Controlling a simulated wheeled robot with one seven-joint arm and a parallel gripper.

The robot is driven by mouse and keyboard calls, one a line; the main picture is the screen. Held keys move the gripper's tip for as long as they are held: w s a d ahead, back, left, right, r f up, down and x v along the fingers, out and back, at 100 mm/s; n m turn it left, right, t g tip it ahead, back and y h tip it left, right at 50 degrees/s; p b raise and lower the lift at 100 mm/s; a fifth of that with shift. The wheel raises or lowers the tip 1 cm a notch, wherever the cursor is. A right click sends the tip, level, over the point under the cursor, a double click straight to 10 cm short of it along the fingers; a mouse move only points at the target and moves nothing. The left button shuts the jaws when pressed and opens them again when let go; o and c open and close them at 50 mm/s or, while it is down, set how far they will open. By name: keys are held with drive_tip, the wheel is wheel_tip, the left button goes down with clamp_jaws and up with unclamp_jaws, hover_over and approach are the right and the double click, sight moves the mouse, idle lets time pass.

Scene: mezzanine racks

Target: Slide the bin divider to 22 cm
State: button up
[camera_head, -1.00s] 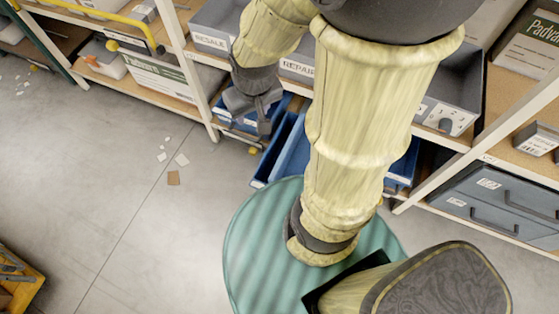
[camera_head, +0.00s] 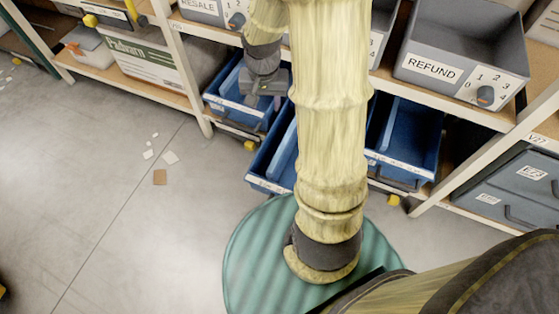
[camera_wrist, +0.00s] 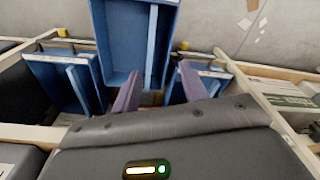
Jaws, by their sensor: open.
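A blue bin (camera_head: 268,179) sticks out of the lower shelf beyond the others; my arm hides much of it. In the wrist view, this bin (camera_wrist: 119,35) is ahead of my gripper, and a thin blue divider (camera_wrist: 152,46) runs lengthwise inside it, nearer its right wall. My gripper (camera_wrist: 158,86) is open, its two fingers apart and pointing towards the bin's near end. The divider's near end lies between the finger directions, and I see no contact. In the head view my gripper (camera_head: 263,92) is over the shelf's blue bins, its fingertips unclear. I cannot read the divider's position.
Other blue bins stand at left (camera_head: 229,103) and right (camera_head: 424,141) on the lower shelf. A grey REFUND bin (camera_head: 432,68) stands above, and white rack posts (camera_head: 181,65) flank the bay. Paper scraps (camera_head: 170,157) lie on otherwise clear floor at left.

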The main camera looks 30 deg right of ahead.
sight(280, 151)
drive_tip(key=w+d+f+m+b, duration=0.2)
drive_tip(key=f+b, duration=0.4)
drive_tip(key=f, duration=0.3)
drive_tip(key=w+d+f+m+g+b, duration=0.1)
drive_tip(key=d+f+b, duration=0.3)
drive_tip(key=f, duration=0.5)
drive_tip(key=shift+w+d+m+b, duration=0.2)
drive_tip(key=shift+w+m+b, duration=0.3)
drive_tip(key=shift+b, duration=0.5)
drive_tip(key=shift+s+f, duration=0.1)
wheel_tip(280, 151, down, 17)
drive_tip(key=b, duration=0.7)
drive_tip(key=shift+f, duration=0.2)
clamp_jaws()
